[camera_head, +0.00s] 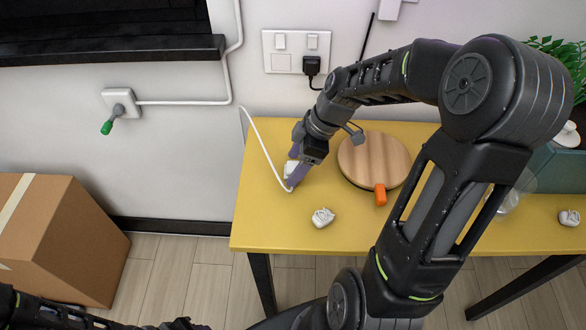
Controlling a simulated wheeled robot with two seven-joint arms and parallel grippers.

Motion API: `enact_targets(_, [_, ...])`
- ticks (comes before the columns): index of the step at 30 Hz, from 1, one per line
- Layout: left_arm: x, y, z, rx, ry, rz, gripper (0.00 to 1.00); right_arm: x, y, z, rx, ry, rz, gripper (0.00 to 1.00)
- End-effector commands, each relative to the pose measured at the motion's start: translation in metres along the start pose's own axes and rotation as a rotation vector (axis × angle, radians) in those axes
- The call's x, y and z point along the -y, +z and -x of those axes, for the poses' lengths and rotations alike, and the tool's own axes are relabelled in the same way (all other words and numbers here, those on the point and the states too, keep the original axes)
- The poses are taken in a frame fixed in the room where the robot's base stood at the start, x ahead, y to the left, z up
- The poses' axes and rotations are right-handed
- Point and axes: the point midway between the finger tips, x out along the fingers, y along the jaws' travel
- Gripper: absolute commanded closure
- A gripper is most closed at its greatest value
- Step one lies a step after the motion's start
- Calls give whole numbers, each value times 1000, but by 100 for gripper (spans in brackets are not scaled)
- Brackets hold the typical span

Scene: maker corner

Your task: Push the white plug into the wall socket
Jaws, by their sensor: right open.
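The white plug (289,169) is on the yellow table near its back left. It is partly hidden by my right gripper (294,163), whose purple-grey fingers are open around or beside it; I cannot tell whether they touch it. A white cord (259,138) curves from the wall side down to the plug. The white wall socket plate (282,64) is on the wall above the table. It has two switches on top, and a black plug (311,65) sits in its right half; the left half is free. Dark parts of my left arm show at the bottom left, its gripper (182,325) barely visible.
A round wooden board (374,160) with an orange object (380,195) lies right of my right gripper. A small white lump (322,217) lies in front. A cardboard box (65,240) stands on the floor left.

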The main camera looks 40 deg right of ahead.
Motion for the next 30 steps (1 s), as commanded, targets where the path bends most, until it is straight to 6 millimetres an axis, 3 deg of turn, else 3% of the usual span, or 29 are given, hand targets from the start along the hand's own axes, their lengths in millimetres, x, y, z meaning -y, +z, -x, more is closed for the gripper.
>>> enact_targets(23, [0,0,0,0,0,0,64,0,0,0,0,0,0,95])
enact_targets(30, [0,0,0,0,0,0,64,0,0,1,0,1,0,95])
